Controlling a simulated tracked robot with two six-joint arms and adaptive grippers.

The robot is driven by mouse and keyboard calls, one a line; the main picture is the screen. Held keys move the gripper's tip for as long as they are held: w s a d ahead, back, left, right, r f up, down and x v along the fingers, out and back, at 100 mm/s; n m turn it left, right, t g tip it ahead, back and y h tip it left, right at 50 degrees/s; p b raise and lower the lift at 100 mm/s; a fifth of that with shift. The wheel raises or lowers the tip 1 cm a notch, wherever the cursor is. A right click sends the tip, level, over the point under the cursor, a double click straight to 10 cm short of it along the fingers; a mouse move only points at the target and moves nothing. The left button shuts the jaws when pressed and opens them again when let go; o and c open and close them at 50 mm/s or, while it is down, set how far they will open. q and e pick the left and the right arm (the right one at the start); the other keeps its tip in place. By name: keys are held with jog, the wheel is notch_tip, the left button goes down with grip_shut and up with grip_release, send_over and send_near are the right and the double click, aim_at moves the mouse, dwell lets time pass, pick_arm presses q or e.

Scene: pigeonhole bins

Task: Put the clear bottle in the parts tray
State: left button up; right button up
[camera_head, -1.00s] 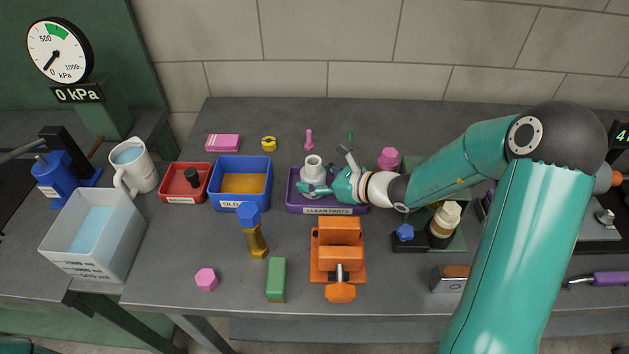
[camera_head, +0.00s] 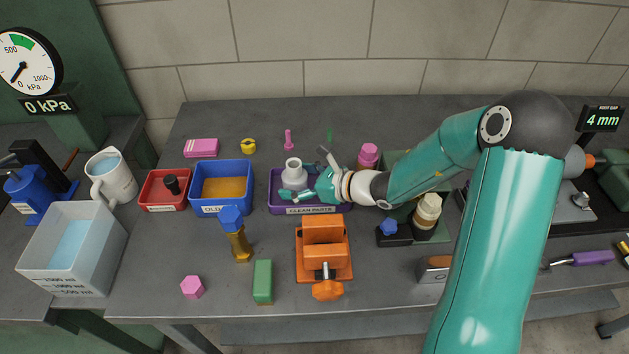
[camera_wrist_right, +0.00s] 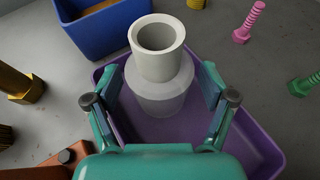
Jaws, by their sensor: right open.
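The clear bottle (camera_head: 293,174), with a translucent body and a pale grey neck, stands upright in the purple parts tray (camera_head: 334,207) labelled CLEAN PARTS. My right gripper (camera_head: 302,192) is low at the tray, right beside the bottle. In the right wrist view the bottle (camera_wrist_right: 162,93) stands between the two spread fingers of my right gripper (camera_wrist_right: 160,80), with gaps visible on both sides. The purple tray (camera_wrist_right: 262,145) lies under it there. The bottle's lower front is partly hidden by the gripper in the head view. My left gripper is not in view.
A blue bin (camera_head: 221,210) and a red bin (camera_head: 164,207) stand left of the tray. An orange vice (camera_head: 323,250) is in front of it. A pink-capped bottle (camera_head: 368,152) stands close behind my right wrist.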

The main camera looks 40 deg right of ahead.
jog(key=v, duration=1.1)
jog(key=shift+s+d+r+b, duration=0.15)
jog(key=shift+s+r+b, duration=0.05)
jog(key=shift+s+b, duration=0.15)
jog(key=shift+w, duration=0.1)
